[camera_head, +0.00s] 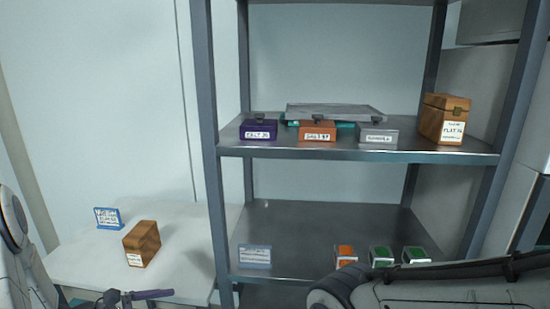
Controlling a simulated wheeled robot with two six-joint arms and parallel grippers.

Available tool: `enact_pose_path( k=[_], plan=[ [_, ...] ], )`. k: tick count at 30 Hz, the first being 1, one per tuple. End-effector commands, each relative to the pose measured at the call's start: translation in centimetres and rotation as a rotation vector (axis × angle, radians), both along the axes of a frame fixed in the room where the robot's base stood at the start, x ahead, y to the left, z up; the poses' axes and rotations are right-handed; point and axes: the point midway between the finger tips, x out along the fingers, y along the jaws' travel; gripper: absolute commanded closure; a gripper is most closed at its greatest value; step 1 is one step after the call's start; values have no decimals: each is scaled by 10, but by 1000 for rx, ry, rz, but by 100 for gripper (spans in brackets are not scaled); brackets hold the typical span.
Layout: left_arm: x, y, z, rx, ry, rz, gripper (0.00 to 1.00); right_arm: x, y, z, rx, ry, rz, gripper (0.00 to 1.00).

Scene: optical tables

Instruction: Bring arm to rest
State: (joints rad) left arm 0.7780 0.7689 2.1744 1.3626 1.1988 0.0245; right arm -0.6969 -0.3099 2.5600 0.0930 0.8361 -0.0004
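Part of my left arm shows at the left edge. At the bottom edge, in front of the white table, a dark gripper-like part (128,298) with a purple bar is partly cut off; I take it for my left gripper. Whether its fingers are open or shut is unclear. My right arm crosses the bottom right corner, in front of the shelf, and its gripper is out of view. A wooden box (142,243) with a white label stands on the white table (85,262), apart from the gripper.
A grey metal shelf rack (208,130) stands in the middle. Its upper shelf holds a purple box (259,129), an orange box (317,131), a grey box (377,134), a flat grey plate (333,111) and a wooden box (444,118). A blue sign (107,218) stands on the table.

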Motion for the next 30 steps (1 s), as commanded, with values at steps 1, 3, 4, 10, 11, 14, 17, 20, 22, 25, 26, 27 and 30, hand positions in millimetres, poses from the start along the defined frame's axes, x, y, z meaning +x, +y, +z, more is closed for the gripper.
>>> enact_pose_path(
  k=[1, 3, 4, 10, 11, 14, 17, 20, 22, 25, 26, 27, 30],
  plan=[
    [-16, -30, 4, 101, 13, -162, 0, 0, 0, 0, 0, 0, 0, 37],
    [-47, -61, 2, 270, 25, -404, 0, 0, 0, 0, 0, 0, 0, 37],
    [-60, -70, 1, 348, 23, -506, 0, 0, 0, 0, 0, 0, 0, 37],
    [-114, -77, 3, 872, -130, -1093, 0, 0, 0, 0, 0, 0, 0, 37],
    [-116, -76, 5, 941, -166, -1161, 0, 0, 0, 0, 0, 0, 0, 37],
    [-114, -72, 14, 1150, -303, -1351, 0, 0, 0, 0, 0, 0, 0, 37],
    [-106, -73, 28, 1332, -460, -1504, 0, 0, 0, 0, 0, 0, 0, 37],
    [-95, -82, 44, 1498, -639, -1628, 0, 0, 0, 0, 0, 0, 0, 37],
    [-102, -102, 50, 1474, -691, -1691, 0, 0, 0, 0, 0, 0, 0, 37],
    [-119, -132, 60, 1424, -762, -1782, 0, 0, 0, 0, 0, 0, 0, 37],
    [-126, -141, 63, 1408, -785, -1812, 0, 0, 0, 0, 0, 0, 0, 37],
    [-135, -152, 67, 1387, -818, -1851, 0, 0, 0, 0, 0, 0, 0, 37],
    [-161, -179, 78, 1323, -901, -1959, 0, 0, 0, 0, 0, 0, 0, 37]
  ],
)
